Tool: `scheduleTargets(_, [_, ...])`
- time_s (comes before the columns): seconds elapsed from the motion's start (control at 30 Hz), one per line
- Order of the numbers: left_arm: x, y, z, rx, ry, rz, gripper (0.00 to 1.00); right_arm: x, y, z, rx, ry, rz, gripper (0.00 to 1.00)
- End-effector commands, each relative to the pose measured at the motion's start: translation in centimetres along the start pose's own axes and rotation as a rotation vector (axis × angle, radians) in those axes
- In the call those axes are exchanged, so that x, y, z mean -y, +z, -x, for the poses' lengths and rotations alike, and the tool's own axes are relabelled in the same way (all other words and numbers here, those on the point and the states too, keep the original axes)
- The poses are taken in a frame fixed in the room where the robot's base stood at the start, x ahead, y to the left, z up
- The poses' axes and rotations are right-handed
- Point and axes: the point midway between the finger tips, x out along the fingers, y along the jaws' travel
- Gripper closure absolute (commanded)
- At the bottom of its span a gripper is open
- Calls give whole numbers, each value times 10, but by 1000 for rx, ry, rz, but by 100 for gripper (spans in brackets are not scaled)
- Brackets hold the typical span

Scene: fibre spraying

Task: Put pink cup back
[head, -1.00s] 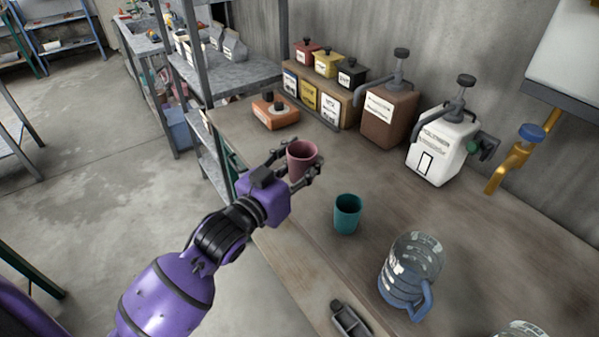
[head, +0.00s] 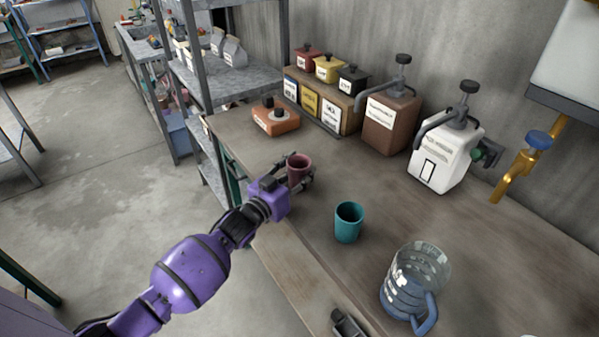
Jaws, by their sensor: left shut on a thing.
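The pink cup (head: 299,167) is upright at the left part of the workbench (head: 390,215), in the head view. My left gripper (head: 301,178) reaches in from the left and is shut on the pink cup. Its fingers hide part of the cup's lower side, so I cannot tell whether the cup's base touches the bench.
A teal cup (head: 348,222) stands right of the pink cup, and a clear jug with a blue handle (head: 415,287) stands nearer. An orange scale-like box (head: 276,118), a brown dispenser (head: 388,122) and a white dispenser (head: 445,152) stand behind. Bench between is clear.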

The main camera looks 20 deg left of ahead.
Motion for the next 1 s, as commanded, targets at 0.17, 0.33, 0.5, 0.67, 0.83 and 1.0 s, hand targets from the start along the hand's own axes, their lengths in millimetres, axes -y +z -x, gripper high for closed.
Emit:
scheduleTargets(0.17, [0,4,0,-2,1,0,82,-1,0,0,-1,1,0,31])
scheduleTargets(0.33, [0,6,0,-1,0,0,82,-1,1,0,0,1,1,31])
scheduleTargets(0.5, [0,7,0,-2,0,0,41,-2,1,-1,1,1,5,31])
scheduleTargets(0.67, [0,7,0,-2,0,0,37,-2,1,0,1,0,9,31])
scheduleTargets(0.83, [0,6,0,-2,0,0,37,-3,1,0,1,0,11,31])
scheduleTargets(1.0, [0,5,10,-1,0,0,37,-2,-1,0,-1,-2,11,31])
